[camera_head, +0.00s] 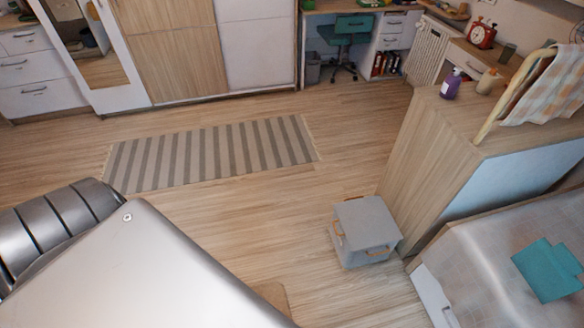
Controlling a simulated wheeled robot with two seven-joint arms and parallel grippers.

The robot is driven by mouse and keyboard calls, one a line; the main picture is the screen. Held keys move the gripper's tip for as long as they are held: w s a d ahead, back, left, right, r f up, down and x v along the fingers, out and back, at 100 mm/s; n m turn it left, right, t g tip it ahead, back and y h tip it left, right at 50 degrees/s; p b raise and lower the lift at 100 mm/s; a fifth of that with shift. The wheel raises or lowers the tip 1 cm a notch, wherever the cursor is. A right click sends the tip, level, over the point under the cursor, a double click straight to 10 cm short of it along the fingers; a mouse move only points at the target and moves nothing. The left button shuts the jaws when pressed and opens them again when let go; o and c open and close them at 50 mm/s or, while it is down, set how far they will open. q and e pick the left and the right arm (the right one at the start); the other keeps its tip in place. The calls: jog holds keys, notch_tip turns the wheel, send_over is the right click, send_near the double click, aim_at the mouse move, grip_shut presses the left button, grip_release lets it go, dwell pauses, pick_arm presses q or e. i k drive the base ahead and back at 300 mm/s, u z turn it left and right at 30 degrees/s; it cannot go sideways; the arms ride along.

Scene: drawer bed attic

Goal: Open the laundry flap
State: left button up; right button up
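I cannot make out a laundry flap for certain. A grey lidded fabric box (365,228) with tan handles stands on the floor right of centre, and its lid looks closed. Beside it stands a tall wood-sided cabinet (437,160) with a pale blue-white panel (515,181) facing the lower right. A checked cloth (552,85) hangs over a wooden rail on its top. Neither of my grippers is in view. A part of my own body covers the lower left.
A striped rug (210,155) lies on open wood floor. Wardrobes and a mirror (88,45) line the back. A desk with a teal chair (345,40) stands at the back right. A bed (500,255) with a teal item (548,270) fills the lower right.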

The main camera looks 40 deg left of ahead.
aim_at(366, 223)
jog(key=u, duration=0.55)
jog(key=k, duration=0.5)
jog(key=z, duration=0.65)
jog(key=i, duration=1.3)
jog(key=u, duration=0.65)
